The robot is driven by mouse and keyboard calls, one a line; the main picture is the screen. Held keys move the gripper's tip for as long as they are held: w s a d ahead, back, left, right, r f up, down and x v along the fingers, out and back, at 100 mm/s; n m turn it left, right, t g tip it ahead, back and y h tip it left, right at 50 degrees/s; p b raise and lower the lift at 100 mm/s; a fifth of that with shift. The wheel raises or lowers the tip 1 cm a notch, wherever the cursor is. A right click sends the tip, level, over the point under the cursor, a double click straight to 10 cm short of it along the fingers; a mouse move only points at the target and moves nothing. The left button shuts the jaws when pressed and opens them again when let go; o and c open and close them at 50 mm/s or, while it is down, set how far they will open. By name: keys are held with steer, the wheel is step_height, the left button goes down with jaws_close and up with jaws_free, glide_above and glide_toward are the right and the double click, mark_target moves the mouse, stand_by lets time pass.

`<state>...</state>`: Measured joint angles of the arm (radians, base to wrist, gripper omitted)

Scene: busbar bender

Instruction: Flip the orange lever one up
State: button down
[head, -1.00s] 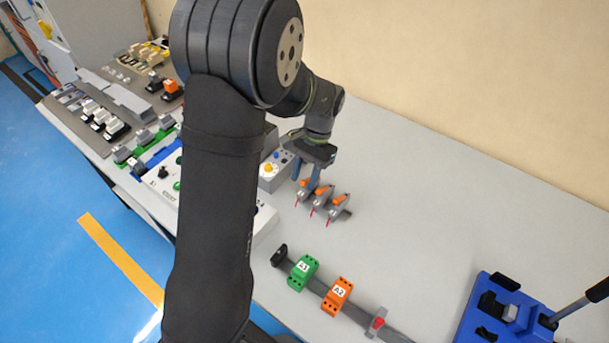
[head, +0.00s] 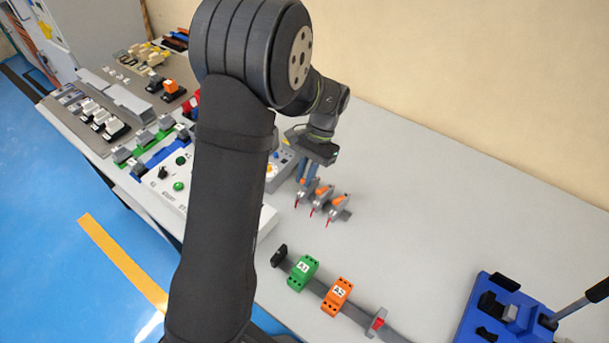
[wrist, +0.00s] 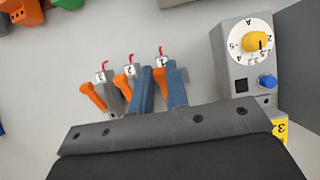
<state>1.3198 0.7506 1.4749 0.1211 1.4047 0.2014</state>
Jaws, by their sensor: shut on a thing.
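Three small grey lever units with orange levers and red wires stand side by side on the table, labelled 1, 2 and 3 in the wrist view. My gripper (wrist: 160,88) is shut on the orange lever of unit 1 (wrist: 161,75), which shows between its two blue fingers. The fingers hide most of that lever. Lever 2 (wrist: 123,84) and lever 3 (wrist: 93,96) lie to the left, outside the fingers. The left finger is close beside unit 2. In the head view my gripper (head: 308,173) is at the back-left end of the row.
A grey box with a yellow dial (wrist: 255,42) and blue button stands right of unit 1 in the wrist view. A rail with a green block (head: 302,272) and an orange block (head: 337,296) lies in front. A blue bender (head: 497,310) stands right.

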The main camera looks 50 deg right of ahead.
steer(key=shift+d+r+y, duration=0.2)
steer(key=shift+d+y, duration=0.35)
steer(key=shift+y, duration=0.65)
steer(key=shift+d+r+y, duration=0.2)
steer(key=shift+d+y, duration=0.3)
steer(key=shift+y, duration=0.7)
steer(key=c, duration=1.4)
jaws_free()
